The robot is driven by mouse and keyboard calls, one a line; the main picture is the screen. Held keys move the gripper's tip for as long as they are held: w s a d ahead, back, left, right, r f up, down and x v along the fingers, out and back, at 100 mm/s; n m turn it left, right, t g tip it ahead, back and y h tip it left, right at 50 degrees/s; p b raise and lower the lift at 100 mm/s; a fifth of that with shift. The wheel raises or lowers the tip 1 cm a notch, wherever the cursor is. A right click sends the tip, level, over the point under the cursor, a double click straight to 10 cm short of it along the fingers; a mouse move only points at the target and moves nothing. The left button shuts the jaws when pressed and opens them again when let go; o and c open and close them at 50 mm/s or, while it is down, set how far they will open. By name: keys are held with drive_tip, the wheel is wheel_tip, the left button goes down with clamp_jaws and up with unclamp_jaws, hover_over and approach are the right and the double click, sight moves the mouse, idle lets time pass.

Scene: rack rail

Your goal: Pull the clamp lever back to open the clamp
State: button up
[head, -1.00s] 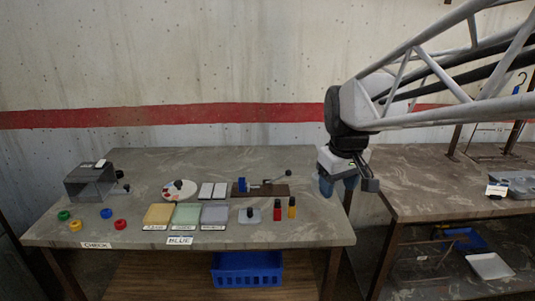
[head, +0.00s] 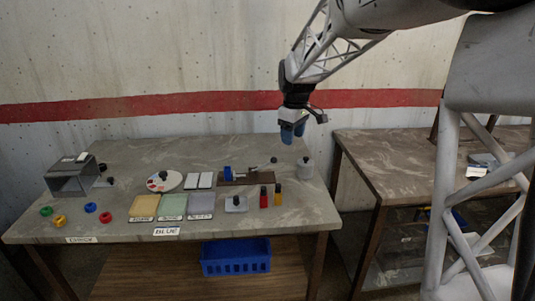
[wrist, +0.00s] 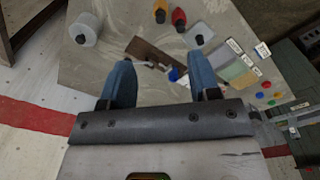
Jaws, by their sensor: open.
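The clamp is a blue block (head: 228,172) on a dark brown base board (head: 240,180) at the back right of the table. Its thin lever reaches right and ends in a dark round knob (head: 273,160). My gripper (head: 292,136) hangs above and to the right of the knob in the head view, apart from it and empty. In the wrist view my gripper (wrist: 160,62) shows two blue fingers spread wide. The brown board (wrist: 150,50) and blue block (wrist: 174,74) appear beyond and between them. The lever shows only as a small pale piece there.
A pale cylinder (head: 305,168) stands right of the clamp. A red bottle (head: 264,197) and a yellow bottle (head: 278,195) stand in front. Coloured pads, rings and a grey box (head: 72,178) lie left. A second table (head: 400,160) stands right, past a gap.

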drive_tip(key=w+a+f+n, duration=0.1)
drive_tip(key=w+f, duration=0.2)
drive_tip(key=w, duration=0.3)
drive_tip(key=w+a+f+n, duration=0.1)
drive_tip(key=w+f+n, duration=0.15)
drive_tip(key=w, duration=0.35)
drive_tip(key=n+g, duration=0.1)
drive_tip(key=n, duration=0.1)
hover_over(274, 158)
drive_tip(key=w, duration=0.1)
wheel_tip(274, 158, down, 8)
drive_tip(key=shift+w+r, duration=0.1)
drive_tip(key=shift+r, duration=0.15)
drive_tip(key=shift+f, duration=0.1)
drive_tip(key=shift+s+f, duration=0.15)
drive_tip(key=shift+f, duration=1.75)
drive_tip(key=shift+s+f, duration=0.1)
drive_tip(key=shift+f, duration=1.8)
clamp_jaws()
